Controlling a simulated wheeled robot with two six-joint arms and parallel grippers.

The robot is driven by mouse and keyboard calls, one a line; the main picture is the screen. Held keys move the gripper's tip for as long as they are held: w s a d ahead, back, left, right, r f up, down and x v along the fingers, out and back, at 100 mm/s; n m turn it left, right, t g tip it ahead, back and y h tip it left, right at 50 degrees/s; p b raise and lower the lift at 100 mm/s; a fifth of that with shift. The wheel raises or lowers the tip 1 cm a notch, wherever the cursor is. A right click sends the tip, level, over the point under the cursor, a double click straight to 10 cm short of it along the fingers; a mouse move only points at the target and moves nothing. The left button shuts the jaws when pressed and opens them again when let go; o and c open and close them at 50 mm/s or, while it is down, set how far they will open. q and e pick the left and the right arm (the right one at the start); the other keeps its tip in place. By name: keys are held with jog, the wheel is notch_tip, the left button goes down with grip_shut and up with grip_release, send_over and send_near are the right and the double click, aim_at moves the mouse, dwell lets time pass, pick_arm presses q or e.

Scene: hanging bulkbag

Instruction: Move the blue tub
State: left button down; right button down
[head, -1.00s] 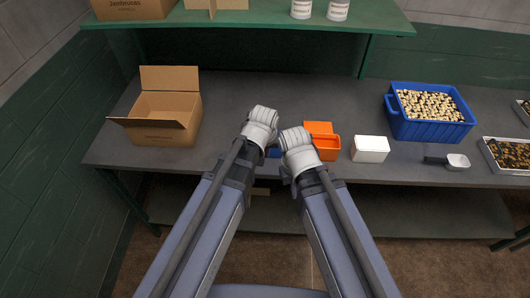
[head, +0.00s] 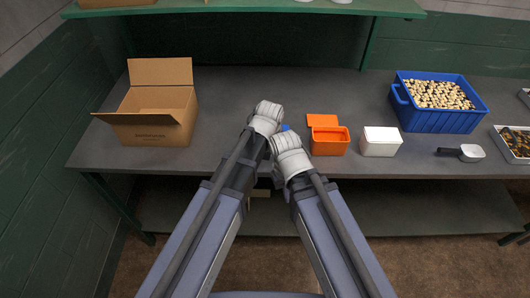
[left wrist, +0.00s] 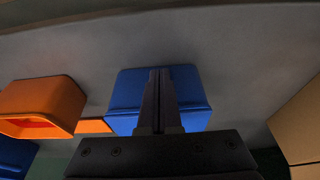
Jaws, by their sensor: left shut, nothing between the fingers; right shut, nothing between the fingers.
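The small blue tub (head: 285,127) is mostly hidden behind my wrists in the head view; only a bit shows between them. In the left wrist view the blue tub (left wrist: 128,92) fills the middle, partly covered by the fingers. My left gripper (left wrist: 160,82) is shut and empty, its fingers in front of the tub; I cannot tell whether they touch it. My right gripper (head: 289,146) is close beside the left wrist, just in front of the tub. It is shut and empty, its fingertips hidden.
An open cardboard box (head: 150,130) stands left, with clear grey table between. An orange tub (head: 330,141), a white tub (head: 380,144), a scoop (head: 466,153), a filled large blue crate (head: 440,121) and trays (head: 510,146) stand right. A green shelf (head: 250,10) hangs above.

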pick_arm(q)
jog(key=shift+s+d+r, duration=0.1)
jog(key=shift+s+d, duration=0.05)
jog(key=shift+w, duration=0.4)
jog(key=w, duration=3)
jog(key=shift+w, duration=0.4)
jog(key=shift+s, duration=0.15)
